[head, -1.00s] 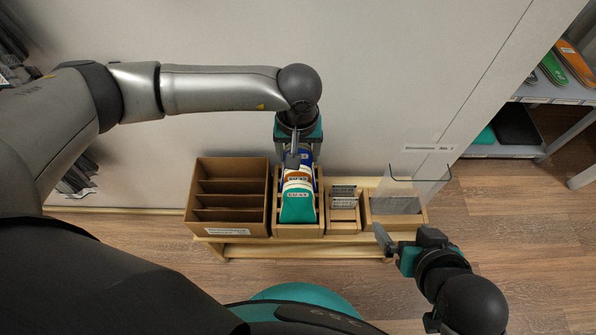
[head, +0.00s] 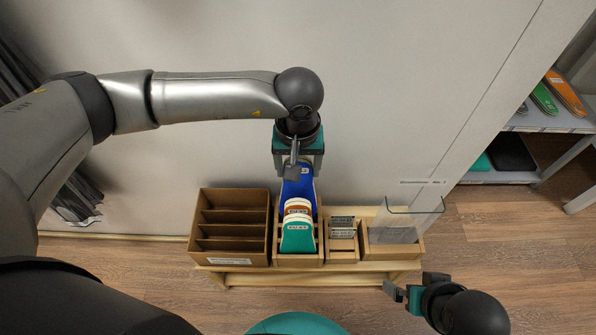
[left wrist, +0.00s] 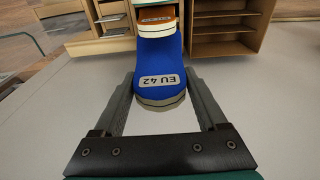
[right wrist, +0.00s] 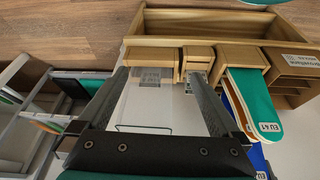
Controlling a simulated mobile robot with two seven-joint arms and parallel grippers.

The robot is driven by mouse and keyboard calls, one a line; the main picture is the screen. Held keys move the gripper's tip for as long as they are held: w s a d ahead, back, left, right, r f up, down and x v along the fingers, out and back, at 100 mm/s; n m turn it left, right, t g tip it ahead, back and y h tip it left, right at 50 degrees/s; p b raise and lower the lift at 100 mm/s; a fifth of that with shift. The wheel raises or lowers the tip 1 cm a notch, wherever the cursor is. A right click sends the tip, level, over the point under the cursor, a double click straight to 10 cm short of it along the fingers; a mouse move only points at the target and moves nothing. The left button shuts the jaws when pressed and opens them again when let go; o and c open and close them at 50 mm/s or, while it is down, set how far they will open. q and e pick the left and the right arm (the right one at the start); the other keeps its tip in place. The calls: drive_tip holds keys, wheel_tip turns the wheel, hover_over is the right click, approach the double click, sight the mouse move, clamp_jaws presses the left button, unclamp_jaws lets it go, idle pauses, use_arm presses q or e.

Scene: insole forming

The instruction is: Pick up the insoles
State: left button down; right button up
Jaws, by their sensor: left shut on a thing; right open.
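My left gripper (head: 296,160) is shut on the blue insole (head: 297,188), labelled EU 42 in the left wrist view (left wrist: 160,68). The blue insole stands upright, its lower end hidden behind the other insoles. An orange-brown insole (head: 298,207) and a teal insole (head: 298,238) stand in front of it in a slotted wooden box (head: 276,232). The teal one reads EU 41 in the right wrist view (right wrist: 255,100). My right gripper (head: 402,292) is open and empty, at the lower right, apart from the boxes.
A divided cardboard box (head: 232,259) stands left of the insoles. A small holder with grey cards (head: 342,228) and a tray with a clear panel (head: 412,222) stand to the right on the wooden bench (head: 240,278). A shelf with more insoles (head: 548,122) is at far right.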

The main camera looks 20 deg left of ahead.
use_arm(q)
wheel_tip(320, 180, up, 13)
drive_tip(key=p, duration=0.4)
drive_tip(key=shift+f, duration=0.2)
use_arm(e)
wheel_tip(320, 180, down, 9)
drive_tip(key=s+g, duration=0.1)
drive_tip(key=s, duration=0.1)
drive_tip(key=shift+s+g, duration=0.15)
drive_tip(key=shift+g, duration=0.15)
use_arm(q)
drive_tip(key=shift+w, duration=0.1)
use_arm(e)
drive_tip(key=shift+d, duration=0.1)
